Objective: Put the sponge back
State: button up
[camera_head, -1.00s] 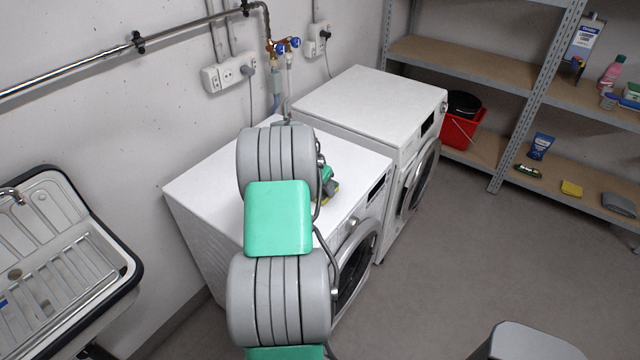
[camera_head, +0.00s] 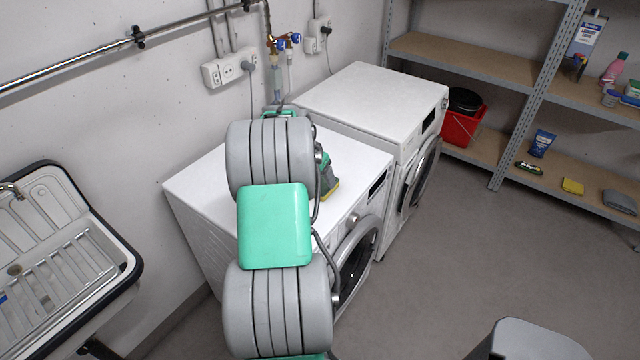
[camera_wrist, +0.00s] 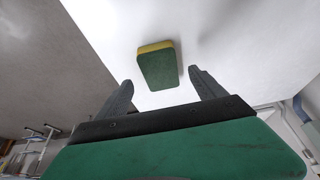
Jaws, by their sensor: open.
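The sponge (camera_wrist: 157,66), green with a yellow layer, lies on the white top of the nearer front-loading machine (camera_head: 205,172). In the wrist view it shows just beyond and between the fingertips of my gripper (camera_wrist: 160,76), with bare space on both sides. My gripper is open and empty. In the head view my arm covers much of the machine top; only a yellow edge of the sponge (camera_head: 332,192) shows beside the green and grey end of my arm.
A second white machine (camera_head: 350,100) stands behind. A shelf rack (camera_head: 480,166) at the right holds a red bucket (camera_head: 462,128), a blue pouch (camera_head: 541,143), a yellow block (camera_head: 572,186) and bottles. A sink (camera_head: 60,260) is at the left. The floor between is clear.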

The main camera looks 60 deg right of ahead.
jog(key=v, duration=0.7)
jog(key=w+a+r+n+t+y, duration=0.15)
jog(key=w+a+n, duration=0.25)
jog(key=a, duration=0.6)
jog(key=w+a+r+n+t, duration=0.1)
jog(key=w+a+r+n, duration=0.2)
jog(key=a, duration=0.7)
jog(key=w+a+r+n+t, duration=0.1)
jog(key=w+a+n, duration=0.4)
jog(key=a, duration=0.5)
jog(key=s+a+f+n+y, duration=0.1)
jog(key=s+a+n, duration=0.2)
jog(key=a, duration=0.7)
jog(key=s+a+f+n+y, duration=0.1)
jog(key=s+a+n, duration=0.3)
jog(key=a, duration=0.7)
jog(key=shift+n+t+y+b, duration=0.35)
jog(key=shift+n+y+b, duration=0.05)
jog(key=shift+n+y, duration=0.2)
